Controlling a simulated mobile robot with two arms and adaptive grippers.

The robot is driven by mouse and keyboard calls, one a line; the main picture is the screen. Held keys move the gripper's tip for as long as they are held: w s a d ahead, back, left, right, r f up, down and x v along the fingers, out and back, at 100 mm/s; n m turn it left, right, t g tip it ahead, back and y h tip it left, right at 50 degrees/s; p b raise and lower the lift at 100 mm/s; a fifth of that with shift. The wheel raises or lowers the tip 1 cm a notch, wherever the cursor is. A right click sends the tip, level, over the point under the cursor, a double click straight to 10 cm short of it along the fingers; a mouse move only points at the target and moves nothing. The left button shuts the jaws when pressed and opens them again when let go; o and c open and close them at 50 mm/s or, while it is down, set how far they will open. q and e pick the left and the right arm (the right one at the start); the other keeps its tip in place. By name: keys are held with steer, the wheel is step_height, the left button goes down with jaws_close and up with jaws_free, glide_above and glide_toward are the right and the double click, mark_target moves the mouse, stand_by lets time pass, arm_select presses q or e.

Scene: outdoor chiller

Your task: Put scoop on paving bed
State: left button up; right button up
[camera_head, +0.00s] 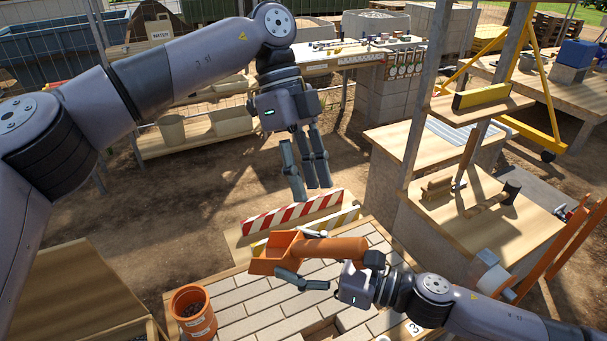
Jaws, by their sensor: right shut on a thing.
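An orange scoop (275,254) is held above the paving bed (243,309) by my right gripper (308,256). The gripper's fingers lie along the handle side of the scoop, with the scoop's open end toward the left. The bed is a board covered with grey paving blocks, with a gap near its front. My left gripper (306,188) hangs higher up, beyond the bed, with its fingers pointing down and nothing visible between them. I cannot tell whether the scoop touches the bed.
A wooden bench (485,219) with a mallet (493,198) is at the right.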

mark_target(319, 247)
arm_select(q)
steer(key=x, duration=0.7)
steer(key=s+a+x, duration=0.1)
steer(key=x, duration=0.3)
steer(key=shift+d, duration=0.1)
arm_select(e)
steer(key=shift+w, duration=0.1)
arm_select(q)
steer(key=shift+c, duration=0.6)
jaws_close()
arm_select(e)
steer(key=o, duration=1.3)
